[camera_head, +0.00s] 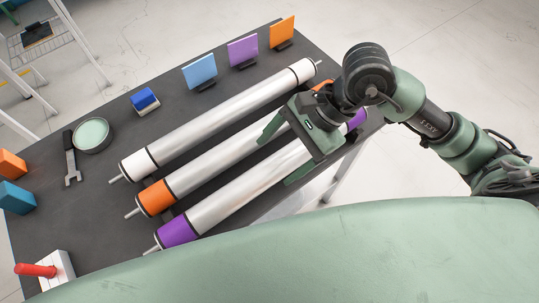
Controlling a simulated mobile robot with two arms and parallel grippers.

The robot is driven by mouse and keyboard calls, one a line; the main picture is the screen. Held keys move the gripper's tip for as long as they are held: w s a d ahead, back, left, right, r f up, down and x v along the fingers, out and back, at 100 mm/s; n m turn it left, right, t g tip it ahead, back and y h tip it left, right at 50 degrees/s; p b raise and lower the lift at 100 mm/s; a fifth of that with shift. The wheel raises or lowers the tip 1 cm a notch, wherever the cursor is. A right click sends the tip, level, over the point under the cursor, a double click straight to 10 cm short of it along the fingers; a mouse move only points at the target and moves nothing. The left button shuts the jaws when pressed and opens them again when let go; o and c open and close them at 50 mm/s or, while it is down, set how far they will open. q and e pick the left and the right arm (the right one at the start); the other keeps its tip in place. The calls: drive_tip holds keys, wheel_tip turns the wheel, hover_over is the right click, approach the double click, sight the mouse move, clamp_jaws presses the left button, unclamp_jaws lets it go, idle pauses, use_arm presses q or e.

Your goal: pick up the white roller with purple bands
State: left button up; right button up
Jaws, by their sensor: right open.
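The white roller with purple bands (234,197) lies nearest to me on the dark table, slanting from lower left to upper right. Its left purple band shows whole; its right one shows partly past my right gripper. My right gripper (277,156) is open above the right part of this roller. One finger shows on the near side of the roller and the other over the orange-banded roller. I cannot tell whether the fingers touch anything. My left gripper is not in view.
A roller with orange bands (211,166) and one with white ends (222,110) lie parallel behind it. Blue, purple and orange plates (243,51) stand at the far edge. A wrench (71,160), a round dish (92,134) and a red-handled switch (45,270) are at left.

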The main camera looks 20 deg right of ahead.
sight(279, 165)
drive_tip(key=shift+w+d+f+h, duration=0.2)
drive_tip(key=shift+d+h, duration=0.1)
drive_tip(key=shift+d, duration=0.25)
drive_tip(key=shift+w+d+f+h, duration=0.2)
drive_tip(key=shift+d+h, duration=0.1)
drive_tip(key=shift+d, duration=0.2)
drive_tip(key=shift+d+f, duration=0.15)
drive_tip(key=shift+f, duration=0.15)
drive_tip(key=p+x, duration=0.2)
drive_tip(key=x, duration=0.4)
drive_tip(key=shift+f, duration=0.15)
drive_tip(key=shift+a+f, duration=0.25)
drive_tip(key=shift+f, duration=0.15)
drive_tip(key=shift+c, duration=0.7)
clamp_jaws()
